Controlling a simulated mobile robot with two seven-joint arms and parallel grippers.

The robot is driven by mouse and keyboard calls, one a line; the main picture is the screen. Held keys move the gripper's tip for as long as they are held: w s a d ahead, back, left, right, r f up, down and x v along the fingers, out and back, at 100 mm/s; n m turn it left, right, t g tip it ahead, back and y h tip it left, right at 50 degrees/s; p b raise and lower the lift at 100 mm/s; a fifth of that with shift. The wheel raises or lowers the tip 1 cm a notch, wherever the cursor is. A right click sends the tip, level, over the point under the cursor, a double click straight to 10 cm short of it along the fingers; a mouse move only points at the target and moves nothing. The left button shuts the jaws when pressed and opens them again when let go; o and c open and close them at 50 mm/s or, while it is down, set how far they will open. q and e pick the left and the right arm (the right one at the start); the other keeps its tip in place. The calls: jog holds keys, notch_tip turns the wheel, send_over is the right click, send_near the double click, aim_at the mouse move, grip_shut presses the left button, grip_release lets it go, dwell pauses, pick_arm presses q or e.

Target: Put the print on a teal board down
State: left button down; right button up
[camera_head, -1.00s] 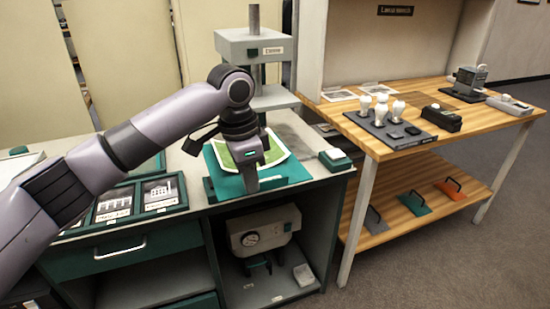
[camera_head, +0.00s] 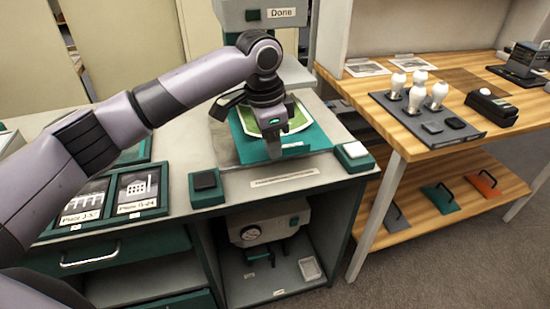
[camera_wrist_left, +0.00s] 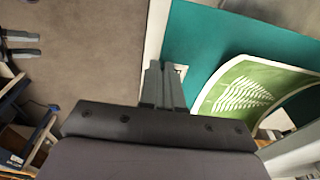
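The teal board (camera_head: 315,137) carries a curved green print (camera_head: 298,119) with a pale border. It is over a grey bed at the back of the grey-topped counter; I cannot tell if it touches. My left gripper (camera_head: 273,150) points down at the board's front edge, its fingers close together on that edge. In the left wrist view, the fingers (camera_wrist_left: 162,84) meet the teal board (camera_wrist_left: 205,38) beside a small white label. The green print (camera_wrist_left: 245,95) with white fern-like marks lies to their right. My arm hides part of the board.
A black-topped pad (camera_head: 206,181) and a white-topped pad (camera_head: 355,151) flank a label strip (camera_head: 284,179) on the counter front. A column with a "Done" sign (camera_head: 281,13) stands behind. A wooden table (camera_head: 407,135) with white bulb-shaped items is at right.

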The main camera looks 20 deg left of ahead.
pick_arm(q)
notch_tip(320, 180, down, 7)
jog(key=shift+b, duration=0.4)
jog(key=c, duration=1.3)
grip_release()
jog(key=shift+c, duration=0.2)
jog(key=shift+r, duration=0.15)
